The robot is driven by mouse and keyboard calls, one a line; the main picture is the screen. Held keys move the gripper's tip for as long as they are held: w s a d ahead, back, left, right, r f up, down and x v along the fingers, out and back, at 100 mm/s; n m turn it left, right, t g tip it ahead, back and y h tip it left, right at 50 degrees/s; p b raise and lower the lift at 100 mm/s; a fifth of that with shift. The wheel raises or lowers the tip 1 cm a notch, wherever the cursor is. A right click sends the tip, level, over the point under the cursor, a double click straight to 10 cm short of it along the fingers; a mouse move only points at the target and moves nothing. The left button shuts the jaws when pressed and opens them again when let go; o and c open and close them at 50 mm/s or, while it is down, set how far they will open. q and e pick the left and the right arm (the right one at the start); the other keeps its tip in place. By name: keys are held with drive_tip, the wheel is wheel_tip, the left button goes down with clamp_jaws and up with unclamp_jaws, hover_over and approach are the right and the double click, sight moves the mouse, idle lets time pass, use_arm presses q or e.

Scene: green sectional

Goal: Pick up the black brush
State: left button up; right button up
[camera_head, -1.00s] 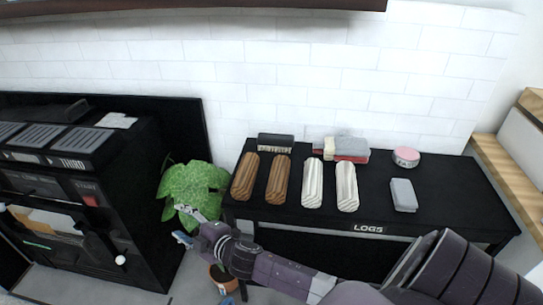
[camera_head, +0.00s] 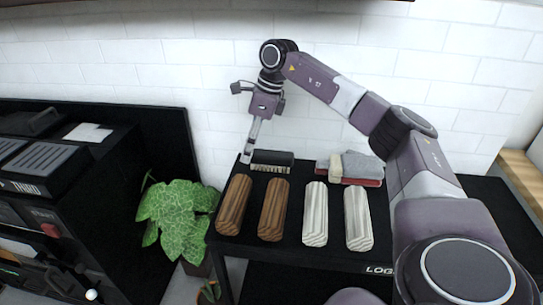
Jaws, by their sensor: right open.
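The black brush (camera_head: 272,157), with pale bristles along its front, lies at the back left of the black table, near the white wall. My right gripper (camera_head: 248,152) points down at the left end of the brush, its fingertips around the height of the brush top. It is open and holds nothing. Its fingers are seen nearly edge-on, so I cannot tell whether one touches the brush. My left gripper is out of view.
Two brown logs (camera_head: 273,209) and two pale logs (camera_head: 315,214) lie in front of the brush. Grey and red blocks (camera_head: 362,167) lie to its right. A leafy plant (camera_head: 176,215) and a black machine (camera_head: 45,160) stand left of the table (camera_head: 228,249).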

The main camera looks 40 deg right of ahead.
sight(272, 153)
drive_tip(key=shift+g+h, duration=0.6)
drive_tip(key=shift+h, duration=0.3)
drive_tip(key=s+d, duration=0.1)
drive_tip(key=d, duration=0.1)
drive_tip(key=d+r, duration=0.1)
drive_tip(key=d, duration=0.1)
drive_tip(key=s+d, duration=0.1)
drive_tip(key=d, duration=0.1)
drive_tip(key=shift+s+d+r, duration=0.3)
drive_tip(key=shift+d, duration=0.1)
wheel_tip(272, 153, down, 2)
drive_tip(key=shift+a+f+b, duration=0.1)
drive_tip(key=shift+f+b, duration=0.15)
drive_tip(key=shift+b, duration=0.15)
drive_tip(key=f, duration=0.3)
drive_tip(key=f+b, duration=0.1)
drive_tip(key=shift+w+a+f, duration=0.1)
drive_tip(key=shift+w+f, duration=0.2)
drive_tip(key=shift+f, duration=0.1)
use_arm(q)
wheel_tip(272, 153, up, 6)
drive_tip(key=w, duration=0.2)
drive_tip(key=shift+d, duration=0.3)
use_arm(e)
drive_tip(key=c, duration=1.3)
drive_tip(key=shift+r, duration=0.1)
